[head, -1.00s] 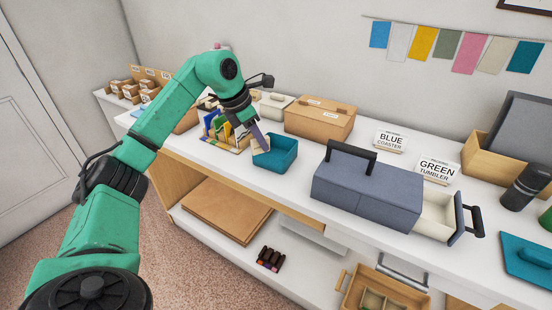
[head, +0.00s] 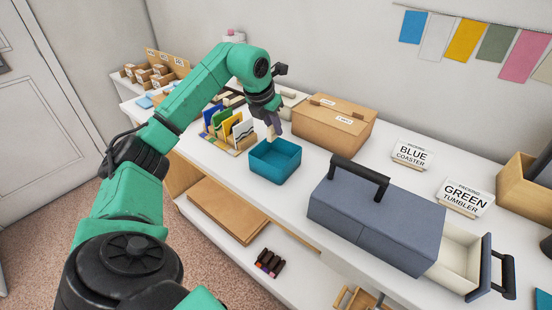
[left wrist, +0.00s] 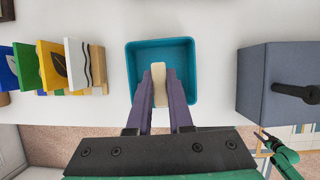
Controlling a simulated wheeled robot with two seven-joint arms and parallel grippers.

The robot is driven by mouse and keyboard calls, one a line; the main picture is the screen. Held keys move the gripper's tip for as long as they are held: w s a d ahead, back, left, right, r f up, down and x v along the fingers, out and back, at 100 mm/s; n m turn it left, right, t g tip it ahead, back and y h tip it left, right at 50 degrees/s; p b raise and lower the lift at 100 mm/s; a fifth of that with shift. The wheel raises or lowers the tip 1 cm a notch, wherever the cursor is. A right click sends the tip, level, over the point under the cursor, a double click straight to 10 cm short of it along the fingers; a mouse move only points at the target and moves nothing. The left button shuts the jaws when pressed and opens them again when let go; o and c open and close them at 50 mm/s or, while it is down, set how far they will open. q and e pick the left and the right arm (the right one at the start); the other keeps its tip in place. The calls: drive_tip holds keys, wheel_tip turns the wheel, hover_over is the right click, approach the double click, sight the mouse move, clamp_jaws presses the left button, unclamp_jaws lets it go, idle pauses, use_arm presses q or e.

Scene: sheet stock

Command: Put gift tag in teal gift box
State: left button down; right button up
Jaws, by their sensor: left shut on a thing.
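The gift tag (left wrist: 159,75) is a cream strip held upright between the two purple-grey fingers of my left gripper (left wrist: 159,85). In the head view the left gripper (head: 273,122) points down, with the pale tag (head: 270,133) below it at the far rim of the teal gift box. The open, square teal gift box (head: 275,176) stands on the white counter and looks empty. In the left wrist view the box (left wrist: 190,47) lies behind the fingers and tag.
A rack of coloured cards (head: 236,131) stands left of the box. A brown carton (head: 330,126) is behind it on the right. A blue-grey case (head: 375,212) with a black handle and open drawer stands to the right. Label signs (head: 411,155) stand behind the case.

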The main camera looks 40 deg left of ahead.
sight(269, 141)
use_arm(q)
drive_tip(key=f, duration=0.7)
drive_tip(key=f+p, duration=0.1)
drive_tip(key=f, duration=0.3)
drive_tip(key=shift+w+f, duration=0.1)
drive_tip(key=shift+w, duration=0.15)
drive_tip(key=shift+w+f, duration=0.1)
use_arm(e)
drive_tip(key=shift+w+r, duration=0.5)
drive_tip(key=shift+w, duration=0.35)
drive_tip(key=shift+f, duration=0.1)
use_arm(q)
drive_tip(key=c, duration=0.8)
unclamp_jaws()
use_arm(e)
drive_tip(key=shift+s+d, duration=0.1)
drive_tip(key=shift+s, duration=0.05)
use_arm(q)
drive_tip(key=shift+r, duration=0.2)
drive_tip(key=b+v, duration=0.2)
drive_tip(key=v, duration=0.9)
drive_tip(key=shift+r, duration=0.4)
use_arm(e)
drive_tip(key=shift+f, duration=0.85)
